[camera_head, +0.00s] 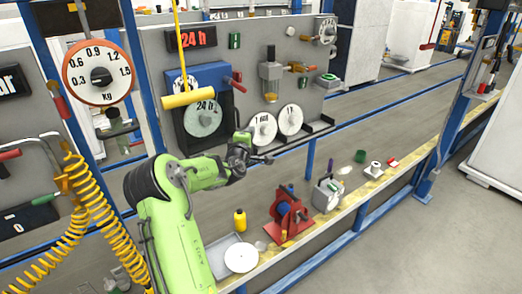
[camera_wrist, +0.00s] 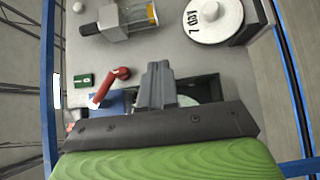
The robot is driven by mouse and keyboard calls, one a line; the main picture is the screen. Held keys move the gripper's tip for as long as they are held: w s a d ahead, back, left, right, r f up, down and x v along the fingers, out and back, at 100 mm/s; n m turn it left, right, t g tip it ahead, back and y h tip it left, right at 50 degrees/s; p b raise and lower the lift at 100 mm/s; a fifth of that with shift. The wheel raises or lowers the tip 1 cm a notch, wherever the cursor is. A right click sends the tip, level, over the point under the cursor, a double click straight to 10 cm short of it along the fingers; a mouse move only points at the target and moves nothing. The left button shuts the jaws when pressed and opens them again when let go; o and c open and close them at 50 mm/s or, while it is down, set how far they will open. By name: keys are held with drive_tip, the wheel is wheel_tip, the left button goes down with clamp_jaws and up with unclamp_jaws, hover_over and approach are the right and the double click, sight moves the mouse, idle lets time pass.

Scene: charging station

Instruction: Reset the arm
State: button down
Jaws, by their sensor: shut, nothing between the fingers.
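My green arm (camera_head: 165,205) reaches up and to the right from the lower left of the head view. My gripper (camera_head: 268,159) is at its end, in front of the grey panel and below the white round dials. It is shut and empty. In the wrist view the grey fingers of my gripper (camera_wrist: 158,68) are together, with nothing between them. They hide part of the dark holder and white disc behind them.
A yellow coiled hose (camera_head: 95,215) hangs left.

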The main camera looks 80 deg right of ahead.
drive_tip(key=s+a, duration=0.3)
drive_tip(key=a, duration=0.3)
drive_tip(key=shift+s+b, duration=0.3)
drive_tip(key=shift+a+f, duration=0.1)
